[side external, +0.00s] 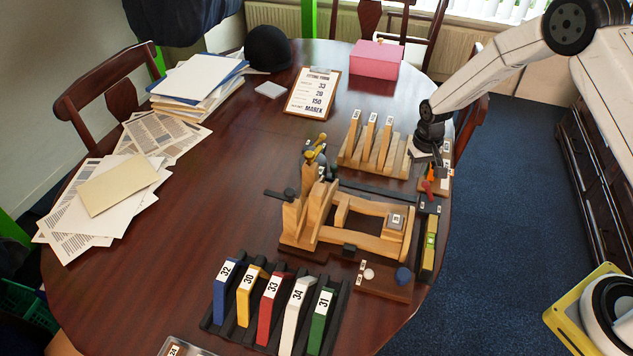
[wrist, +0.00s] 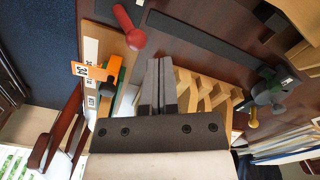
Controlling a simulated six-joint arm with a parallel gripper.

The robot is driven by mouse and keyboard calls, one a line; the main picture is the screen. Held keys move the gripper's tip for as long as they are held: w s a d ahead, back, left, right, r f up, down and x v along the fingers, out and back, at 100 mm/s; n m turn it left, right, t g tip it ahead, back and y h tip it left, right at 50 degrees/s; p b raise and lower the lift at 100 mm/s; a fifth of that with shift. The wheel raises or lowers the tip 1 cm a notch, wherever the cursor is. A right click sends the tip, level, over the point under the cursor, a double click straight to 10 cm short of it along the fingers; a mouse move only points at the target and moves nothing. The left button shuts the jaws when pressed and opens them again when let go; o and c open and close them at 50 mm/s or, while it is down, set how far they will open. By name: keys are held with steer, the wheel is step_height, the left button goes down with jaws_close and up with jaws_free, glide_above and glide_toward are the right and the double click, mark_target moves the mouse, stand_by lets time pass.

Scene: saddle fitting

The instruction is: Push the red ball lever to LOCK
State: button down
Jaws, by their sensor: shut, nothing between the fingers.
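The red ball lever (wrist: 136,40) shows in the wrist view as a red arm with a round red ball at its end, above a wooden base (wrist: 112,48). In the side external view the lever (side external: 428,188) is a small red shape at the table's right edge. My gripper (wrist: 160,62) is shut and empty, with its fingertips just below and right of the ball in the wrist view, apart from it in the picture. White labels (wrist: 91,48) lie on the base beside the lever; I cannot read LOCK on them.
An orange clip-like piece (wrist: 110,70) with a numbered tag sits close left of my fingers. A rack of upright wooden pieces (side external: 372,143) stands close by. The wooden saddle frame (side external: 362,238) and a level (side external: 430,240) are nearer the camera.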

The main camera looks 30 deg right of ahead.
mark_target(426, 182)
steer(key=shift+f, duration=1.6)
stand_by(0.9)
steer(key=shift+s+d+f, duration=0.15)
steer(key=shift+s+d, duration=1.2)
steer(key=shift+s, duration=0.15)
stand_by(0.6)
steer(key=shift+w+a, duration=0.1)
steer(key=shift+w, duration=0.15)
steer(key=shift+w+a, duration=0.3)
steer(key=shift+a, duration=0.05)
steer(key=shift+r, duration=0.25)
steer(key=shift+r, duration=3.45)
